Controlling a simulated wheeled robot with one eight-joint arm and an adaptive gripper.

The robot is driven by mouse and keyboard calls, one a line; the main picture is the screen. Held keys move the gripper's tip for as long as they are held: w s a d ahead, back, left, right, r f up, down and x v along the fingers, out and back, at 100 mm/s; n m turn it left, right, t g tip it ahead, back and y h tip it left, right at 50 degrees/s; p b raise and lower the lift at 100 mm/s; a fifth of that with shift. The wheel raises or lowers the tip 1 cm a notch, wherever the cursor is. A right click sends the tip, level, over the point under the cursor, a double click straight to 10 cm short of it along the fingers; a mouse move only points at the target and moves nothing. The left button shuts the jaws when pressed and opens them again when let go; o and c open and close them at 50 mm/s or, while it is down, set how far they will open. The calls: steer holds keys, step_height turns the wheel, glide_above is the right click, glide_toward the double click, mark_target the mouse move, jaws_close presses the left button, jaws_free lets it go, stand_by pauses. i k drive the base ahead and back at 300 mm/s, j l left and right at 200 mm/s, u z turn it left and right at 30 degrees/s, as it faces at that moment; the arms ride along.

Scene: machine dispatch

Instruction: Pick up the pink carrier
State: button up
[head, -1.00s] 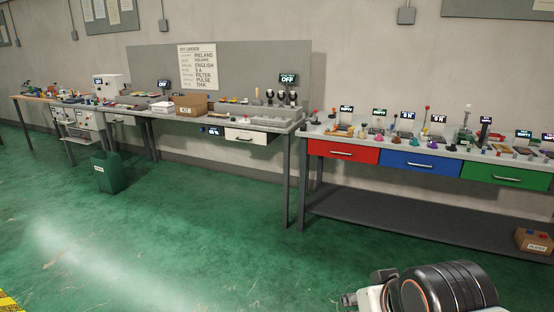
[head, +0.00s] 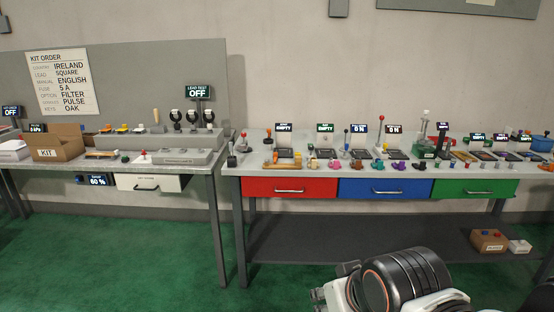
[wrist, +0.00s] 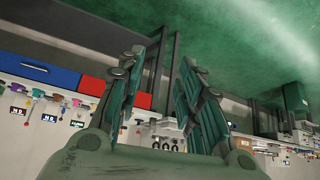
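A row of small coloured pieces lies along the front of the right-hand table in the head view, among them a purple-pink piece (head: 398,165). They are too small for me to tell for certain which one is the pink carrier. My gripper (wrist: 163,62) shows in the wrist view with its two dark green fingers apart and nothing between them. It is well away from the table pieces, which appear upside down at the left of that view. In the head view only part of my arm shows at the bottom right, and the fingers are not seen.
The right table (head: 232,171) has a red drawer (head: 289,187), a blue drawer (head: 385,189) and a green drawer (head: 474,188), all shut. A left table holds an open kit box (head: 58,148). A low shelf (head: 350,238) bears a small carton (head: 488,240). Green floor lies clear in front.

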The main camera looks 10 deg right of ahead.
mark_target(335, 164)
steer(key=i+j+z, duration=0.15)
steer(key=i+z, duration=0.25)
steer(key=i+j+z, duration=0.15)
steer(key=z, duration=0.3)
steer(key=i+j+z, duration=0.2)
steer(key=j+z, duration=0.2)
steer(key=i+j+z, duration=0.2)
steer(key=z, duration=0.25)
steer(key=j+z, duration=0.4)
steer(key=j, duration=0.15)
steer(key=i, duration=0.05)
